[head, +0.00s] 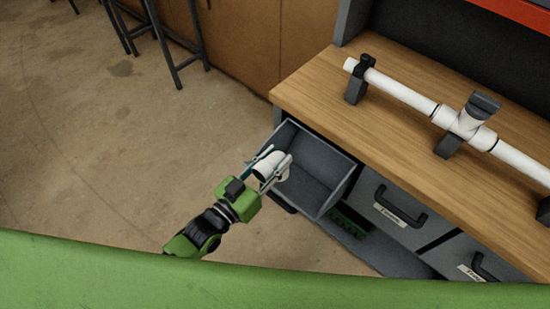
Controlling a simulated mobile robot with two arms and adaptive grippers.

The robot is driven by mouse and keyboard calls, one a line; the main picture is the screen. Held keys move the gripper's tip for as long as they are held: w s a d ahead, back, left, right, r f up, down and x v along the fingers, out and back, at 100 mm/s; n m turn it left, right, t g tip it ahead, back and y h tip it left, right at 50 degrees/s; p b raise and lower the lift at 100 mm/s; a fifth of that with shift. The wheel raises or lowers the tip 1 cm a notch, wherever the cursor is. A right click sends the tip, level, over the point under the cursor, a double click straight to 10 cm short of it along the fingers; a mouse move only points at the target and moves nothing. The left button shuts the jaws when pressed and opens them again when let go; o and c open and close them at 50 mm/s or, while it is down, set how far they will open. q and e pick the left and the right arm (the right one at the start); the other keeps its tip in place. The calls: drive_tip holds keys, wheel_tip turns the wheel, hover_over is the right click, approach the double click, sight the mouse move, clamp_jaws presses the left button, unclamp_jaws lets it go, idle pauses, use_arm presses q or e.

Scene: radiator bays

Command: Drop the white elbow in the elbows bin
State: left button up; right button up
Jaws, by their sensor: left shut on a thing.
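My left gripper (268,164) comes in from the lower left and is shut on the white elbow (270,167). The elbow is a short white pipe piece between the two fingers. The gripper holds it over the left part of an open grey drawer-like bin (335,192) under the bench top. I cannot tell how high above the bin floor the elbow is. The visible part of the bin floor looks empty. No readable label shows on this bin. My right gripper is not in view.
A wooden bench top (400,135) carries a white pipe (405,92) in dark grey supports. Two closed drawers with black handles (402,208) are to the right. A dark green item (349,221) lies below the open bin. Stools stand at the upper left; the floor between is clear.

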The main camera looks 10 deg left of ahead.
use_arm(q)
drive_tip(key=shift+w+d+f+b, duration=0.3)
drive_tip(key=shift+w+f+b, duration=0.15)
drive_tip(key=shift+f+b, duration=0.3)
drive_tip(key=f+b, duration=0.1)
drive_tip(key=w+d+f+b, duration=0.1)
drive_tip(key=w+f+b, duration=0.1)
drive_tip(key=b, duration=0.1)
drive_tip(key=shift+w+d+f, duration=0.1)
drive_tip(key=shift+d, duration=0.2)
drive_tip(key=shift+w+d+f+b, duration=0.4)
drive_tip(key=shift+w+f+b, duration=0.15)
drive_tip(key=shift+f+b, duration=0.3)
drive_tip(key=shift+w+d+f+b, duration=0.5)
drive_tip(key=shift+f+b, duration=0.1)
drive_tip(key=shift+b, duration=0.4)
drive_tip(key=shift+w+d+f+b, duration=0.35)
drive_tip(key=shift+w+f+b, duration=0.2)
drive_tip(key=shift+f+b, duration=0.3)
drive_tip(key=shift+r, duration=0.1)
drive_tip(key=o, duration=1.2)
drive_tip(key=shift+o, duration=0.2)
